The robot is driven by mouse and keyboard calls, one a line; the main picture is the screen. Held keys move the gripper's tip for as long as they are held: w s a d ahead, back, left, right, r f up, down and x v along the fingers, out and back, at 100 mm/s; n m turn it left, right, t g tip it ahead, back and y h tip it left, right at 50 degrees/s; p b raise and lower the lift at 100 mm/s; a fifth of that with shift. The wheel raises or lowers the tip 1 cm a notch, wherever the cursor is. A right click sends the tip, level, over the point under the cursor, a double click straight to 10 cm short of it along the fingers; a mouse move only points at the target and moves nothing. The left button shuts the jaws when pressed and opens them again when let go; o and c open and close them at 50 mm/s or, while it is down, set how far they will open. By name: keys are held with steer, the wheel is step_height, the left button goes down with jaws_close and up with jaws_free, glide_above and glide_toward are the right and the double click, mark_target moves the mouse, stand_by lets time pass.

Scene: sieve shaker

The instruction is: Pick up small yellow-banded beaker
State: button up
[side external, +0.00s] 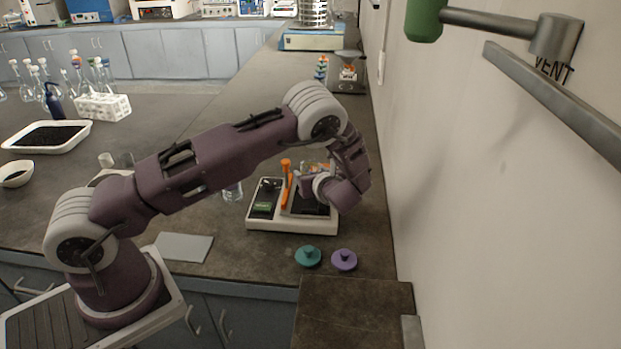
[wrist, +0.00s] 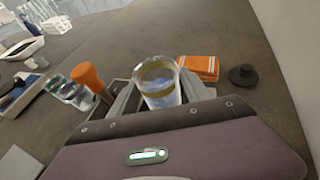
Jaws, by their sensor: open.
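The yellow-banded beaker (wrist: 158,84) is clear glass with a yellow band near its rim. In the wrist view it stands between the two fingers of my gripper (wrist: 160,93), one finger on each side. The jaws are open; whether either finger touches the glass I cannot tell. In the side view my gripper (side external: 318,190) is low over the right part of a white tray-like stand (side external: 290,225). The beaker is not clearly visible there, behind my wrist and gripper.
An orange-headed tool (wrist: 88,77) rises left of the beaker; clear glassware (wrist: 62,88) is farther left. An orange striped cloth (wrist: 201,66) and a dark knobbed lid (wrist: 243,76) lie to the right. Teal (side external: 308,257) and purple (side external: 344,260) lids lie in front. A wall bounds the right.

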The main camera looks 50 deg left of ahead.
steer(key=shift+a, duration=0.1)
jaws_close()
step_height(320, 180, up, 15)
stand_by(1.2)
